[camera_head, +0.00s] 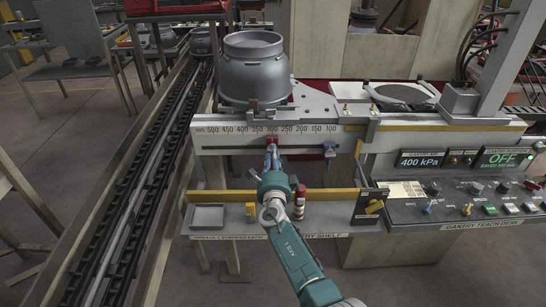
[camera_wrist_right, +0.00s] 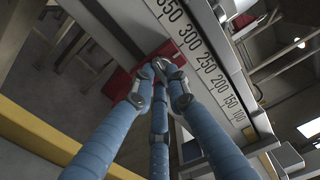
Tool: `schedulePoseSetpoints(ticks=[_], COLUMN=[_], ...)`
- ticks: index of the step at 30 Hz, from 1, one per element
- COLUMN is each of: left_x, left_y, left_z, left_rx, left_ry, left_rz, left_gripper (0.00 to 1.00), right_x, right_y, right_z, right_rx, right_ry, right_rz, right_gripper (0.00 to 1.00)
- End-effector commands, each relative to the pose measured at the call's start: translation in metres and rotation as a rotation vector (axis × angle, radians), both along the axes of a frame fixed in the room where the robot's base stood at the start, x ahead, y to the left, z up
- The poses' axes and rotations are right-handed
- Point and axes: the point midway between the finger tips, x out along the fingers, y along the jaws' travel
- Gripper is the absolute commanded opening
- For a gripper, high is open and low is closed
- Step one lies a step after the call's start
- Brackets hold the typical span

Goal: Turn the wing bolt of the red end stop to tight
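The red end stop (camera_head: 272,140) sits on the scale rail near the 300 mark. It shows as a red block in the right wrist view (camera_wrist_right: 122,83). My right gripper (camera_head: 271,152) reaches up to its front. In the right wrist view its blue fingers (camera_wrist_right: 158,78) come together close against the red block. The wing bolt is hidden behind the fingertips, which look closed around its place. How tight the bolt is cannot be seen. My left gripper is in neither view.
A blue stop (camera_head: 330,148) sits on the same rail to the right. A grey pot-like cylinder (camera_head: 253,75) stands above the rail. Below lie a shelf with a grey tray (camera_head: 207,217) and a red-and-white can (camera_head: 300,197). A control desk (camera_head: 460,212) stands at right.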

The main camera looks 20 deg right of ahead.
Motion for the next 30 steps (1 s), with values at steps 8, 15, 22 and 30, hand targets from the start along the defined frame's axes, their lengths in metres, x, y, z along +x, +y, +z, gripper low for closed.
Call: schedulePoseSetpoints(ticks=[8,15,22,30], left_x=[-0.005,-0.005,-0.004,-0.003], left_y=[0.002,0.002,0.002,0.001], left_z=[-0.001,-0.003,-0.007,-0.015], left_rx=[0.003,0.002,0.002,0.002], left_ry=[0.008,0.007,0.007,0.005], left_rz=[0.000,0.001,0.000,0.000], left_gripper=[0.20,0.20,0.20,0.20], right_x=[0.000,0.000,0.000,0.000], right_y=[0.000,0.001,0.002,0.003], right_z=[-0.002,-0.003,-0.004,-0.005], right_rx=[0.005,0.075,0.233,0.479], right_ry=[0.000,-0.019,-0.064,-0.134], right_rz=[0.001,0.003,0.002,0.002], right_gripper=[0.00,0.00,0.00,0.00])
